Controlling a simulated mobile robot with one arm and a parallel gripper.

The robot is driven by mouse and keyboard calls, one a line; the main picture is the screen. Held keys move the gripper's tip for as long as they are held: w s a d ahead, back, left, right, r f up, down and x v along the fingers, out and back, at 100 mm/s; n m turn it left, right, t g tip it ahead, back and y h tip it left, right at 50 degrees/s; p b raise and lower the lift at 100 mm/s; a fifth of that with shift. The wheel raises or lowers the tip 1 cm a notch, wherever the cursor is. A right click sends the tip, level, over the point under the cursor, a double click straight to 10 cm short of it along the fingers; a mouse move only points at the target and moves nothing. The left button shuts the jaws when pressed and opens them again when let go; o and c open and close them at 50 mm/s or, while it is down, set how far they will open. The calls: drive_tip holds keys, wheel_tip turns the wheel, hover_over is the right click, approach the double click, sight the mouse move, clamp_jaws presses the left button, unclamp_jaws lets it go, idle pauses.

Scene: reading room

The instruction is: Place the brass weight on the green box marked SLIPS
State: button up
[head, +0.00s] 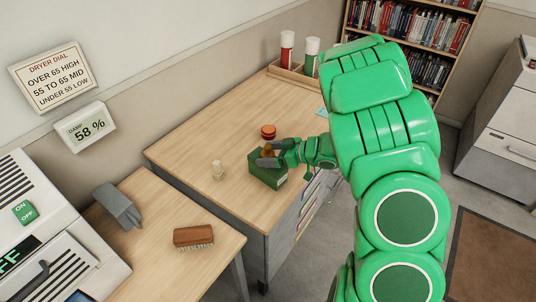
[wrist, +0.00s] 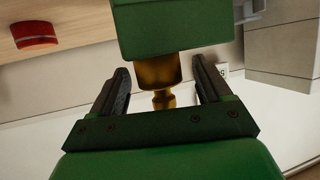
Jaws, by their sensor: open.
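The green box (head: 269,179) sits on the wooden desk near its front edge; no marking on it is readable. The box also shows at the top of the wrist view (wrist: 172,27), which looks upside down. The brass weight (wrist: 158,74) has its broad end against the box's top face and its knob pointing away, so it appears to stand upright on the box. My gripper (head: 268,155) is at the top of the box in the head view. Its fingers (wrist: 161,82) are open, one on each side of the weight, with gaps showing. In the head view they partly hide the weight.
A red round tin (head: 268,131) is just behind the box. A brush (head: 193,236) and a grey device (head: 117,205) lie on the nearer table. A wooden tray (head: 290,74) holds tubes at the back.

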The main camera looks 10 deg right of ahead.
drive_tip(key=v, duration=1.1)
drive_tip(key=shift+d, duration=0.2)
